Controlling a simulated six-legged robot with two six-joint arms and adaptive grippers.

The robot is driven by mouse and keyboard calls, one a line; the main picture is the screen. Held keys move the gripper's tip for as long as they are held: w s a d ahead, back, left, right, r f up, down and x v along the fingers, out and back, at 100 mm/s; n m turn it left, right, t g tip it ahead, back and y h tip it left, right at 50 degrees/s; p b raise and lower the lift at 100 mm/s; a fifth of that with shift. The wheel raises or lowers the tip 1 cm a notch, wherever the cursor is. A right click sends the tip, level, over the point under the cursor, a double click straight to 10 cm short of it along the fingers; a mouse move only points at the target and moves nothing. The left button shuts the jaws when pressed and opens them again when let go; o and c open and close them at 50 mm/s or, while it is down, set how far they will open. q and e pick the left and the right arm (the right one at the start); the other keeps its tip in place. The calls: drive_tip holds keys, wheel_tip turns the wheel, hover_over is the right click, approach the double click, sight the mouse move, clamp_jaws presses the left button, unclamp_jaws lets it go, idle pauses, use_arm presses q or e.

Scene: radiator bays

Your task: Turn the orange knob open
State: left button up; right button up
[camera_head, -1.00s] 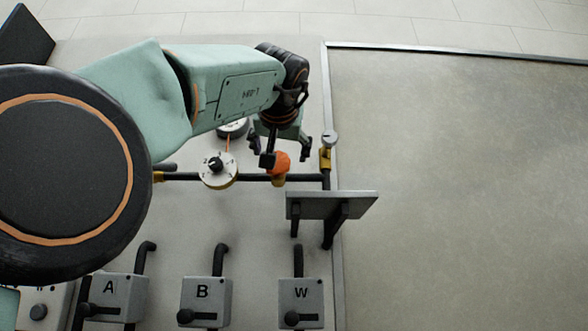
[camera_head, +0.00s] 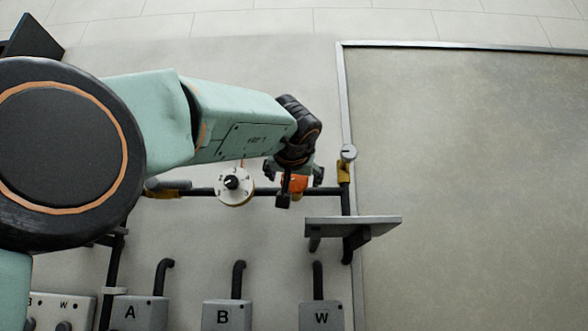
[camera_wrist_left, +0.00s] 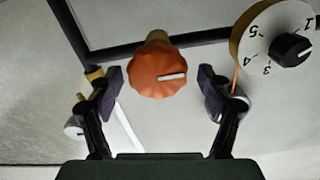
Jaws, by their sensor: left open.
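The orange knob (camera_head: 295,182) sits on the dark horizontal pipe and is partly hidden behind my left gripper in the head view. In the left wrist view the whole orange knob (camera_wrist_left: 158,72) shows, with a white pointer line running to the right. My left gripper (camera_head: 294,188) is at the knob. In the left wrist view its two dark fingers (camera_wrist_left: 160,85) are spread wide, one on each side of the knob, with gaps between them and it. My right gripper is in neither view.
A white numbered dial (camera_head: 235,186) with a black knob is left of the orange knob. A small gauge (camera_head: 348,152) and a grey shelf plate (camera_head: 352,228) are to the right. Grey boxes marked A, B (camera_head: 227,315) and W stand below. Open wall lies between boxes and pipe.

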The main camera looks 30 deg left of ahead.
use_arm(q)
drive_tip(key=shift+w+f, duration=0.15)
drive_tip(key=shift+w, duration=0.35)
drive_tip(key=shift+w+a+f, duration=0.15)
drive_tip(key=shift+w+a, duration=0.1)
drive_tip(key=shift+a, duration=0.05)
drive_tip(key=shift+s, duration=0.3)
drive_tip(key=shift+c, duration=0.7)
drive_tip(key=shift+s+d+r, duration=0.15)
drive_tip(key=shift+d+r, duration=0.05)
drive_tip(key=shift+c, duration=1.3)
drive_tip(key=shift+w, duration=0.2)
drive_tip(key=c, duration=0.3)
drive_tip(key=shift+f, duration=0.15)
drive_tip(key=c, duration=0.5)
